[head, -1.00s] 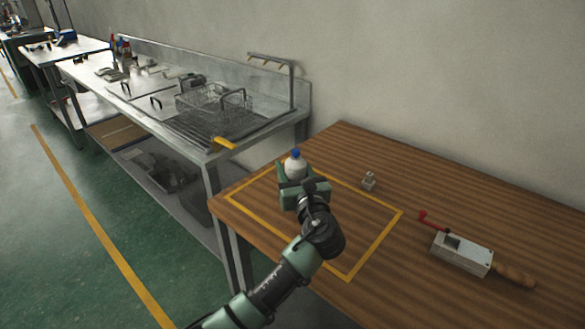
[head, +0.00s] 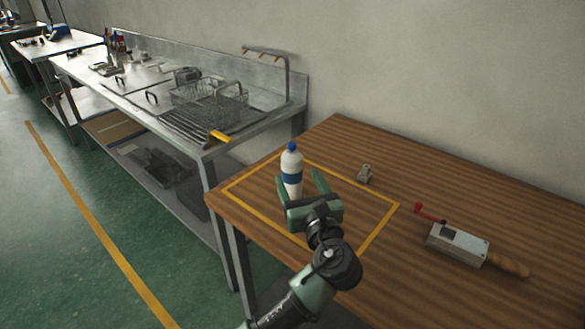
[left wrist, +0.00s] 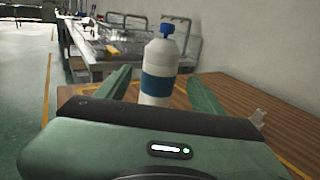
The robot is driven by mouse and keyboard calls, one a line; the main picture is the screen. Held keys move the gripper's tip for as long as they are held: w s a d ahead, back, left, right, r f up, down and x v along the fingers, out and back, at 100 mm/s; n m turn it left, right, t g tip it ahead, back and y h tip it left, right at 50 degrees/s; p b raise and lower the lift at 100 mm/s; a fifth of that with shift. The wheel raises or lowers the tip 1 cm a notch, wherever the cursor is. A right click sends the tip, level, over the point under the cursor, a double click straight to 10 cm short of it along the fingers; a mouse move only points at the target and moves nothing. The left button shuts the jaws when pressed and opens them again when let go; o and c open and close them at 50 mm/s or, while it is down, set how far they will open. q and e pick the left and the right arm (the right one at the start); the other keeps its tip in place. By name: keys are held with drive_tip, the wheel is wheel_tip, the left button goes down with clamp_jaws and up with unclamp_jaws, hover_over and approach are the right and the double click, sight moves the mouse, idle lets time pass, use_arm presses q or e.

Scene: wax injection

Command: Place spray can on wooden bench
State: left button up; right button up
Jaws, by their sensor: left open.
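The spray can (head: 291,168) is white with a blue cap and a blue band. It stands upright on the wooden bench (head: 360,150), inside the yellow taped rectangle near the bench's left side. My left gripper (head: 298,184) is open, its fingers pointing at the can from the near side. In the left wrist view the can (left wrist: 159,68) stands just beyond and between the two spread fingers, with a gap on each side; its base is hidden behind the gripper body. My right gripper is not in view.
A small metal piece (head: 365,174) stands right of the can. A grey box tool with a red crank and wooden handle (head: 458,245) lies further right. A steel bench with a wire basket (head: 208,100) stands at the left. The far right of the wooden bench is clear.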

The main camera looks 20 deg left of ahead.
use_arm(q)
drive_tip(key=shift+v, duration=1.7)
